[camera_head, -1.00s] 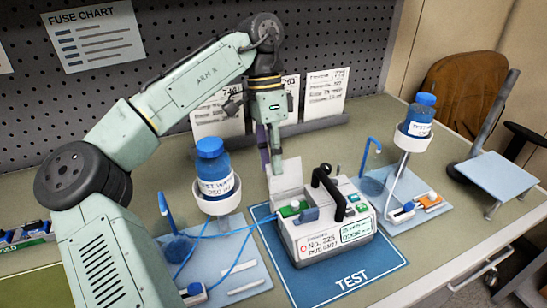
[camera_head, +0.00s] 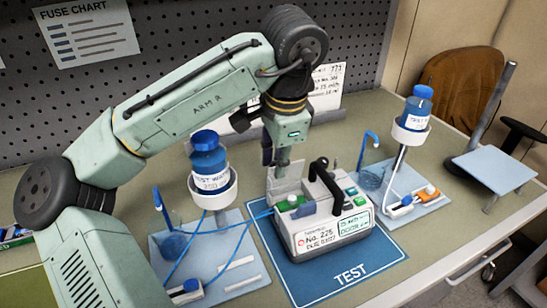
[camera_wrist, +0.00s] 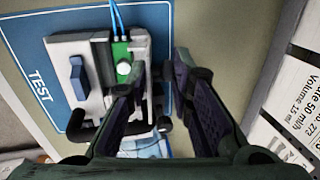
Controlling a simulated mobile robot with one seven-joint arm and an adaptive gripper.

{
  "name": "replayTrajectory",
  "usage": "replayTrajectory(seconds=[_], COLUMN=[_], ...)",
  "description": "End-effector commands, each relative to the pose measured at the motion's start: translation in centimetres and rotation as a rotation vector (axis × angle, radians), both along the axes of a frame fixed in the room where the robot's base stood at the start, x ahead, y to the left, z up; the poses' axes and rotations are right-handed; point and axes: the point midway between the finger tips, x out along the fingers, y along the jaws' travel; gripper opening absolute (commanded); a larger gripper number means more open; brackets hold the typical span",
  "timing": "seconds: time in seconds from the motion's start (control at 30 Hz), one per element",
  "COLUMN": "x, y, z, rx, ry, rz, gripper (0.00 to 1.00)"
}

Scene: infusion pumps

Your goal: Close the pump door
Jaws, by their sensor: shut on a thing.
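The infusion pump (camera_head: 325,215), a light grey box with a black handle, sits on the blue TEST mat (camera_head: 345,275). Its pale door (camera_head: 285,186) stands raised at the pump's left rear, and the green inner channel (camera_head: 292,201) is uncovered. Blue tubing runs into the channel from the left. My gripper (camera_head: 282,158) is over the door's upper edge, pointing down, and is shut on the door. In the wrist view the two dark fingers (camera_wrist: 160,92) are beside the green channel, with a narrow space between them; the door's edge there is hard to make out.
A blue-capped bottle (camera_head: 209,160) in a white holder stands close left of the pump, and another bottle (camera_head: 415,112) stands at the right. Paper cards (camera_head: 327,80) stand behind. A grey tray stand (camera_head: 492,170) is at the far right.

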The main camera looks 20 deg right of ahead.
Motion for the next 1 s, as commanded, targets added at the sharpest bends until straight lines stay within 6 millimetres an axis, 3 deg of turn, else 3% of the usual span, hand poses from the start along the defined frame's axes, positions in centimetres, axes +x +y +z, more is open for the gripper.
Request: replayTrajectory(seconds=[0.6, 1.0], x=[-3.9, -5.0], y=[0.0, 0.0], z=[-2.0, -2.6], rx=[0.002, 0.000], ry=[-0.570, -0.782], rz=[-0.002, 0.000], gripper=[0.00, 0.00])
